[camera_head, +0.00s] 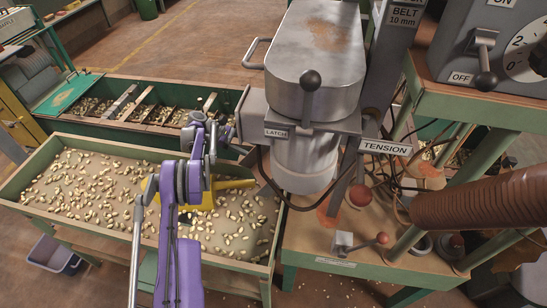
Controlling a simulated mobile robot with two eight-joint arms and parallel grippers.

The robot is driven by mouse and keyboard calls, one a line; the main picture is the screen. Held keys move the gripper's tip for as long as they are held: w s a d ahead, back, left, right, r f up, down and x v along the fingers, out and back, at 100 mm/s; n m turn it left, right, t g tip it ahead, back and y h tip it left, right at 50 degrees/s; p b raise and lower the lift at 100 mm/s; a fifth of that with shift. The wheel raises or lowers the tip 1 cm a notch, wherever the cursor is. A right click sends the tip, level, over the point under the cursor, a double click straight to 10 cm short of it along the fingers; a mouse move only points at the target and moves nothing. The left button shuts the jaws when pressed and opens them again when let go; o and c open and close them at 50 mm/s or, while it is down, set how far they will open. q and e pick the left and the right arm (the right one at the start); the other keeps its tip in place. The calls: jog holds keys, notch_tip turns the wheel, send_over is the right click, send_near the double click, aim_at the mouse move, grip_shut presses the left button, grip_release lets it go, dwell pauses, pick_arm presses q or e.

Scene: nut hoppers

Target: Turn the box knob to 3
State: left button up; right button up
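The control box (455,40) stands at the top right and is cut off by the picture's edge. Its box knob (541,58) is dark and sits on a white dial (515,62) at the far right edge. Only part of the dial shows. A 2 is readable on it, but the knob's setting is not clear. My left arm rises from the lower left, and my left gripper (202,130) is over the nut trays, far to the left of the box and touching nothing I can make out. Its finger opening is not clear. My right gripper is not in view.
A lever switch (484,45) with ON and OFF labels is on the box, left of the dial. A grey machine (318,60) with LATCH and TENSION labels stands between my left gripper and the box. A ribbed brown hose (480,200) lies below the box. A yellow scoop (232,184) lies in the nut tray (25,180).

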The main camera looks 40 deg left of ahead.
pick_arm(q)
jog(key=x, duration=0.9)
grip_shut()
